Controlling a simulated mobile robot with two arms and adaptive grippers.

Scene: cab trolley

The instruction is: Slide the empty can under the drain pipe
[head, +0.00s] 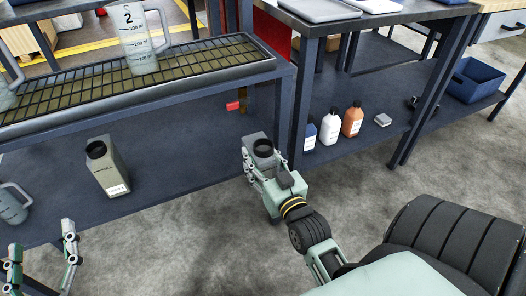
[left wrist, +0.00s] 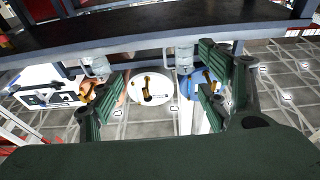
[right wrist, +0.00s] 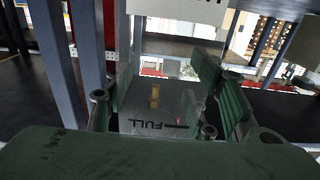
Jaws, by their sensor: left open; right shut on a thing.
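A grey can (head: 259,144) with a round black opening is in the jaws of my right gripper (head: 264,170), at the front right of the trolley's lower shelf. I cannot tell whether it touches the shelf. In the right wrist view the grey face marked FULL (right wrist: 160,112) fills the space between the fingers. A second grey can (head: 107,170) with a black opening stands upright on the lower shelf, to the left. My left gripper (head: 42,252) is open and empty, at the bottom left of the head view. I cannot make out the drain pipe for certain.
The trolley's lower shelf (head: 175,170) is bare between the two cans. Above it is a gridded tray (head: 205,62) carrying a jug marked 2 (head: 137,40). Another jug (head: 12,205) is at far left. A small red piece (head: 233,106) shows behind. Bottles (head: 331,127) stand right.

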